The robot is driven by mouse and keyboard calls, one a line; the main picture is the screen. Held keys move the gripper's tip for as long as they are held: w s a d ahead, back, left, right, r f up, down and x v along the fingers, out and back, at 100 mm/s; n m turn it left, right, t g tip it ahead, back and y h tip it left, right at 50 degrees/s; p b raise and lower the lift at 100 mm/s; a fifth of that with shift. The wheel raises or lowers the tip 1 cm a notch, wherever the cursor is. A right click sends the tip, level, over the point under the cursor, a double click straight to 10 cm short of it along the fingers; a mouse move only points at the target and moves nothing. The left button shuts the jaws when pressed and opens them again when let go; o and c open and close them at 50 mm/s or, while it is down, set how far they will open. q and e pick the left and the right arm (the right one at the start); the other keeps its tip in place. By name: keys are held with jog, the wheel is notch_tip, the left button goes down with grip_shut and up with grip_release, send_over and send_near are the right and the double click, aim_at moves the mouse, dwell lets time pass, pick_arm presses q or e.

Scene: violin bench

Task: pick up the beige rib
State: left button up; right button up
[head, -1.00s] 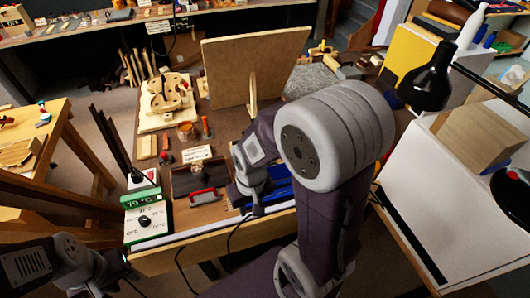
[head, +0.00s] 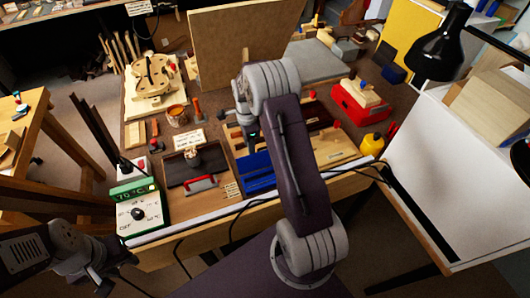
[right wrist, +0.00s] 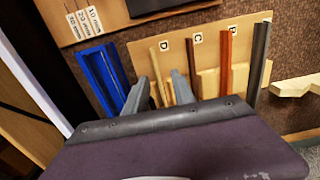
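In the right wrist view a narrow beige rib (right wrist: 155,64) lies on a light wooden board (right wrist: 211,37) next to the letter D, with another pale strip close beside it. My right gripper (right wrist: 160,77) is open, one finger on each side of these pale strips; I cannot tell its height above them. In the head view the right gripper is mostly hidden by my own arm, over the bench near the blue tray (head: 256,170). My left gripper (head: 106,284) is at the lower left, dark and away from the bench; its fingers are unclear.
Darker strips, including an orange-brown one (right wrist: 226,62), lie to the right on the board. The blue tray (right wrist: 102,76) is to its left. A red box (head: 360,104), a yellow bottle (head: 371,143), a temperature box (head: 138,208) and an upright panel (head: 235,45) surround the work area.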

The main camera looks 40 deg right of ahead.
jog(key=f, duration=0.2)
jog(key=a+f, duration=0.1)
jog(key=f, duration=0.1)
jog(key=shift+s+f, duration=0.15)
jog(key=shift+f, duration=0.2)
jog(key=shift+d+f, duration=0.1)
jog(key=shift+f, duration=0.1)
grip_shut()
jog(key=shift+r, duration=0.1)
jog(key=r, duration=0.3)
jog(key=a+r, duration=0.1)
jog(key=shift+w+r, duration=0.25)
jog(key=shift+r, duration=0.05)
jog(key=w+a+r, duration=0.3)
jog(key=a+r, duration=0.3)
jog(key=a, duration=0.4)
jog(key=shift+r, duration=0.15)
